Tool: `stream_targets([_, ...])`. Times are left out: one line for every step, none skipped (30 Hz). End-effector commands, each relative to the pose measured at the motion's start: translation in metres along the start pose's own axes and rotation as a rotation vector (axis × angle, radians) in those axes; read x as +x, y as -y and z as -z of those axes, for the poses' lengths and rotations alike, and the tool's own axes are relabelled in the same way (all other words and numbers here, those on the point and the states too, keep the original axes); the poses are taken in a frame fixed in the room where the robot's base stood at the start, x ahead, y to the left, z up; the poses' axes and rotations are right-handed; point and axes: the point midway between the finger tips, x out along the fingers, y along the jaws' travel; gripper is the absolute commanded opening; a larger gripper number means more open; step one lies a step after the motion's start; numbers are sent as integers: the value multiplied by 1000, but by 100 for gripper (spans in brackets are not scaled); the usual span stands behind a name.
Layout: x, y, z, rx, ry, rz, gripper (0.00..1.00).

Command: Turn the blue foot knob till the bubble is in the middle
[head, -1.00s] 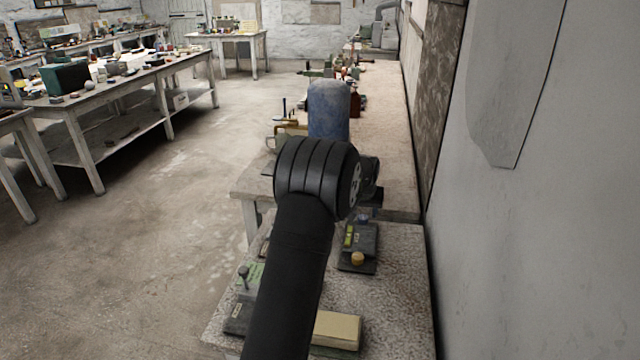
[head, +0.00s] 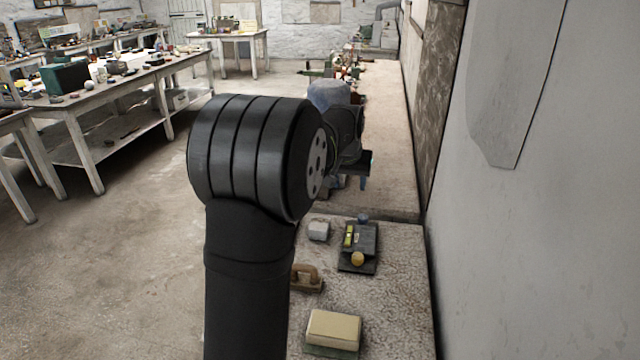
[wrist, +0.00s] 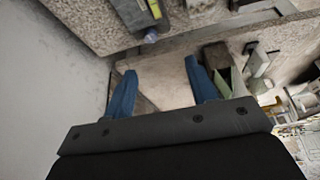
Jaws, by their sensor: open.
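A dark levelling plate (head: 368,237) lies on the near speckled bench. It carries a yellow-green vial (head: 349,237), a yellow knob (head: 357,259) at its near edge and a small blue knob (head: 362,218) at its far edge. The bubble is too small to make out. My gripper (head: 352,182) is beyond and above the plate, partly hidden by my arm. In the wrist view my blue fingers (wrist: 160,88) are spread and empty. There the blue knob (wrist: 150,37) and the vial (wrist: 155,9) show at the top, apart from the fingers.
A pale block (head: 318,231) stands left of the plate. A brown wooden-handled tool (head: 307,279) and a cream block (head: 334,329) lie nearer. The wall (head: 520,230) stands close to the right.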

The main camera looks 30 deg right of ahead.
Motion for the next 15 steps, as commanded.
stream_targets([-8, 7, -5, 8, -2, -2, 52])
stream_targets([-12, 10, -9, 13, -2, -4, 52])
stream_targets([-17, 15, -13, 22, -3, -6, 52])
stream_targets([-21, 18, -16, 29, -4, -7, 52])
stream_targets([-25, 21, -20, 37, -4, -9, 52])
stream_targets([-30, 25, -24, 46, -5, -11, 52])
stream_targets([-33, 28, -28, 52, -5, -12, 52])
stream_targets([-37, 31, -31, 59, -6, -14, 52])
stream_targets([-42, 35, -36, 67, -7, -16, 52])
stream_targets([-45, 37, -40, 75, -7, -17, 52])
stream_targets([-48, 40, -43, 80, -9, -18, 52])
stream_targets([-52, 43, -47, 88, -9, -20, 52])
stream_targets([-54, 45, -50, 93, -10, -21, 52])
stream_targets([-57, 46, -52, 98, -11, -23, 52])
stream_targets([-59, 48, -56, 104, -12, -24, 52])
